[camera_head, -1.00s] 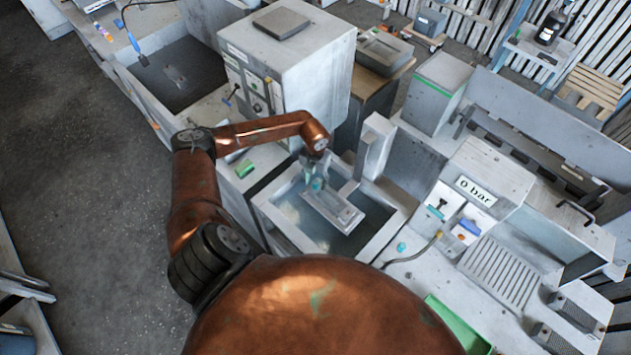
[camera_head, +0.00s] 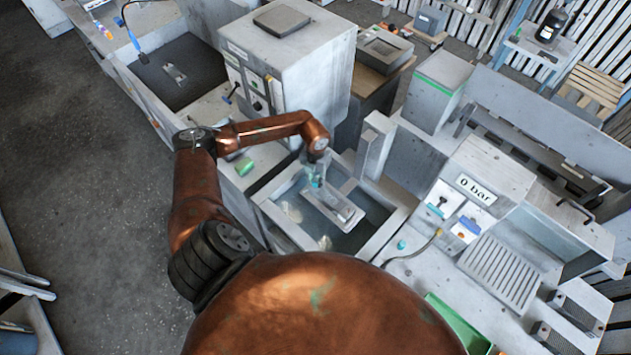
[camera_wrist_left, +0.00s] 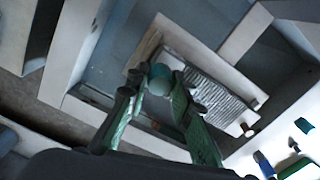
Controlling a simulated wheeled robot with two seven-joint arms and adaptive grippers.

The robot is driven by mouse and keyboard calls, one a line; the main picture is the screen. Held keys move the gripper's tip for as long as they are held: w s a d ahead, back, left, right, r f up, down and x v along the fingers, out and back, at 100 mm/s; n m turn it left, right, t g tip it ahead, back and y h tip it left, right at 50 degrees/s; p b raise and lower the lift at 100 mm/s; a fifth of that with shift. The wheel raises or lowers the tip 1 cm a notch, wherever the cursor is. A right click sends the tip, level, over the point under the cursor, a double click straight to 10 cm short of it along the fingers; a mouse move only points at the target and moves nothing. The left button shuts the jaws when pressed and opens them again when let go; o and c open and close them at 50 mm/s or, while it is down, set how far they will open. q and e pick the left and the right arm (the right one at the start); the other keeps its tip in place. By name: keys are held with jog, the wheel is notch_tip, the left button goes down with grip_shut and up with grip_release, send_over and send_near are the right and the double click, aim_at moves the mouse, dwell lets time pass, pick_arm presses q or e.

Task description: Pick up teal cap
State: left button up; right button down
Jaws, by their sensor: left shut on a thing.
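The cap sits between the fingertips, above the ribbed fixture (camera_wrist_left: 205,82). In the head view the cap is too small and too covered by the gripper to tell clearly. A second small teal piece (camera_head: 401,245) lies on the bench right of the basin. My right gripper is not in view.
The basin's raised rim (camera_head: 285,235) surrounds the fixture. A tall grey cabinet (camera_head: 300,60) stands behind it. A panel marked "0 bar" (camera_head: 476,190) and a slotted grate (camera_head: 500,270) are to the right. A green bin (camera_head: 458,325) is at the front.

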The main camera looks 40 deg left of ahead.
pick_arm(q)
jog(key=shift+r, duration=0.15)
jog(key=shift+r+b, duration=0.6)
jog(key=s+d+r+b, duration=0.4)
jog(key=s+r+b, duration=0.1)
jog(key=s+r, duration=0.6)
jog(key=shift+s+d+r+b, duration=0.3)
jog(key=shift+s+d+b, duration=0.1)
jog(key=shift+s, duration=0.7)
